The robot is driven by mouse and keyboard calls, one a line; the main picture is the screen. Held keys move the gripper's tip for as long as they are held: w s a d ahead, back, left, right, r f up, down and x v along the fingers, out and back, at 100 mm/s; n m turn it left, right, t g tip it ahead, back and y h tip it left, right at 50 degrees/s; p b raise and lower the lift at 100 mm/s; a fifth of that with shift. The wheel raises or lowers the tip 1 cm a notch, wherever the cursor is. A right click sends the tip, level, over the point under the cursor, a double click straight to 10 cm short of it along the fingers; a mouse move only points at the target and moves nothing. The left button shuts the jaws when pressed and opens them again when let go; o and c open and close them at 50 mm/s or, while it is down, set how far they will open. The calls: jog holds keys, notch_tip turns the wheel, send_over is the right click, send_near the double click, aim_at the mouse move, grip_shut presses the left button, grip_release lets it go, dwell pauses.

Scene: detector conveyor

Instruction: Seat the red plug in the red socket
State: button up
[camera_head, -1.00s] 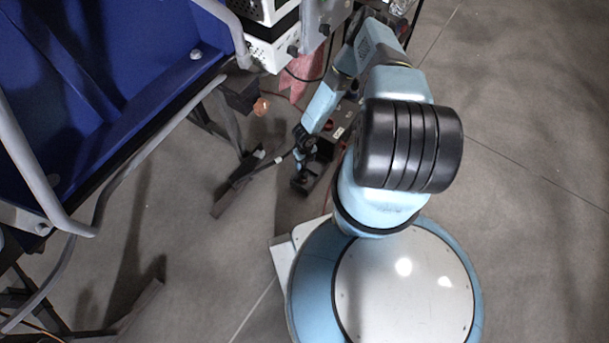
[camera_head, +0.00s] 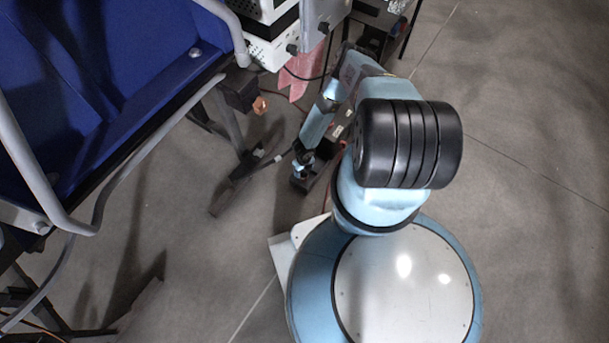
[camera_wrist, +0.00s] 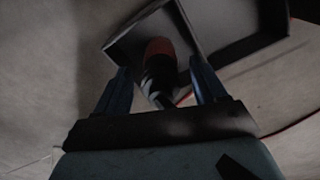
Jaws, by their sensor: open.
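In the wrist view, a dark plug with a red end (camera_wrist: 158,48) lies between the two blue fingers of my gripper (camera_wrist: 163,88). The fingers are open, with a gap showing on each side of the plug. The red end is at an open grey tray (camera_wrist: 215,22); whether it rests in it or on its edge I cannot tell. In the head view my gripper (camera_head: 301,172) is low near the floor, beside a dark box-like holder. I cannot make out the red socket for sure in either view.
A blue conveyor bin (camera_head: 90,70) with a grey rail fills the upper left. White and grey equipment boxes (camera_head: 272,48) stand at the top, with a pink cloth (camera_head: 300,80) hanging below. A dark stand foot (camera_head: 232,190) is left of my gripper. Open floor lies right.

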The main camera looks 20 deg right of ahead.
jog(key=shift+f, duration=0.2)
jog(key=shift+c, duration=0.5)
jog(key=c, duration=1.1)
